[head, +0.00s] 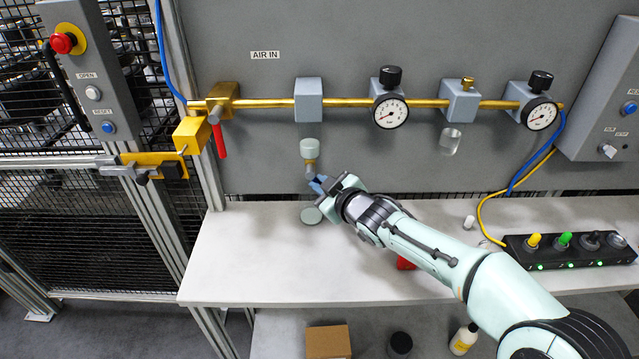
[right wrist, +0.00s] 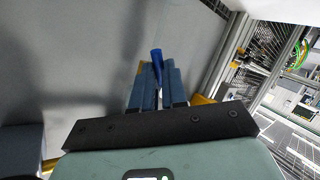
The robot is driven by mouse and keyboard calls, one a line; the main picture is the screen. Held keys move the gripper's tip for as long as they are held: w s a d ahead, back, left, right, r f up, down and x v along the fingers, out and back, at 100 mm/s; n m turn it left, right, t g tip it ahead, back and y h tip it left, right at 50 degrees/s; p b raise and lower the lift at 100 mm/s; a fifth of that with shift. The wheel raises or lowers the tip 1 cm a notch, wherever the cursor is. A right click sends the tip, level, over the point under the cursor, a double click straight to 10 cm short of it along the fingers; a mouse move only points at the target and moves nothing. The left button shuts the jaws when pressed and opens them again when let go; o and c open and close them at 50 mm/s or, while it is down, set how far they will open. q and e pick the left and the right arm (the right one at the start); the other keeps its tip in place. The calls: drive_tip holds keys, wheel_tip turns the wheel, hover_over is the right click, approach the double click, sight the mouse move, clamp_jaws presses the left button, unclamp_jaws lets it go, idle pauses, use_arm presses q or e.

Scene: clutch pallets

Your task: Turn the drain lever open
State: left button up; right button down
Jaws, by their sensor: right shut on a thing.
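The drain lever (right wrist: 156,56) is a small blue handle. In the right wrist view its tip stands out between my fingers. My right gripper (head: 318,184) is shut on it, just below the brass fitting (head: 310,164) under the pale filter bowl (head: 310,147). The fingers also show in the right wrist view (right wrist: 157,82) and hide most of the lever. In the head view the lever is too small and covered to tell its angle. My left gripper is not in view.
A brass pipe (head: 350,103) with gauges (head: 390,111) and a red-handled valve (head: 219,138) runs along the grey panel. A round dish (head: 312,216) lies on the white bench (head: 240,260) below the bowl. A switch box (head: 570,250) stands at the right. The bench's left part is clear.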

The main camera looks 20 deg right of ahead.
wheel_tip(320, 180, up, 3)
drive_tip(key=n+g+h, duration=0.1)
drive_tip(key=n+h, duration=0.2)
drive_tip(key=n+g+h, duration=0.2)
drive_tip(key=n+h, duration=0.1)
drive_tip(key=shift+d+p, duration=0.15)
drive_tip(key=shift+p, duration=0.25)
idle(0.4)
drive_tip(key=c, duration=1.2)
unclamp_jaws()
drive_tip(key=shift+o, duration=0.2)
drive_tip(key=v, duration=1.3)
drive_tip(key=shift+a+b, duration=0.25)
drive_tip(key=shift+b, duration=0.1)
